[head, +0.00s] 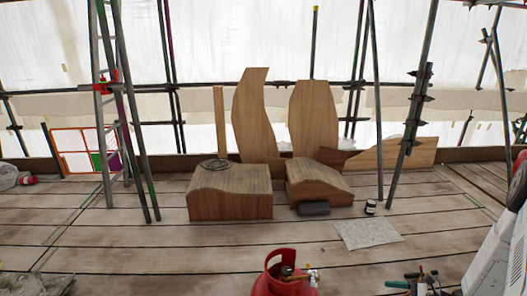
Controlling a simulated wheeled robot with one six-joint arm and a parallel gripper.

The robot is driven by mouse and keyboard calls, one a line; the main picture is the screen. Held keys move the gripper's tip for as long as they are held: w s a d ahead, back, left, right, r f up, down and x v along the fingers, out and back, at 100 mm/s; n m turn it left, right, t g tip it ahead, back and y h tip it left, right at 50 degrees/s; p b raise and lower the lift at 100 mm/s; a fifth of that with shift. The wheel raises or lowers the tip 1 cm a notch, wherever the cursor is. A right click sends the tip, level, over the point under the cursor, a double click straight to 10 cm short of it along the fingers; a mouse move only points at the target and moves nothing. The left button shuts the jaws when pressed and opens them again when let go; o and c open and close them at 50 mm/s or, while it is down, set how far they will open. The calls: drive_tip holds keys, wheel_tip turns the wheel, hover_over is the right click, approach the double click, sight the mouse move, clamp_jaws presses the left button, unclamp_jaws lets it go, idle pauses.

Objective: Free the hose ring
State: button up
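A thin dark ring (215,164), which looks like the hose ring, lies on the top of the left wooden block (230,206). It sits at the foot of an upright, narrow wooden post (220,120). The ring seems to circle the post's base, but its far side is too small to tell for sure. The post's top is bare. My gripper is not in view.
Tall curved boards (315,115) stand behind the right wooden block (318,184). A dark brick-like piece (314,208) and a small jar (370,207) lie in front. A red gas cylinder (284,275) stands nearer. Scaffold poles (135,110) rise at the left. Bare planks lie between.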

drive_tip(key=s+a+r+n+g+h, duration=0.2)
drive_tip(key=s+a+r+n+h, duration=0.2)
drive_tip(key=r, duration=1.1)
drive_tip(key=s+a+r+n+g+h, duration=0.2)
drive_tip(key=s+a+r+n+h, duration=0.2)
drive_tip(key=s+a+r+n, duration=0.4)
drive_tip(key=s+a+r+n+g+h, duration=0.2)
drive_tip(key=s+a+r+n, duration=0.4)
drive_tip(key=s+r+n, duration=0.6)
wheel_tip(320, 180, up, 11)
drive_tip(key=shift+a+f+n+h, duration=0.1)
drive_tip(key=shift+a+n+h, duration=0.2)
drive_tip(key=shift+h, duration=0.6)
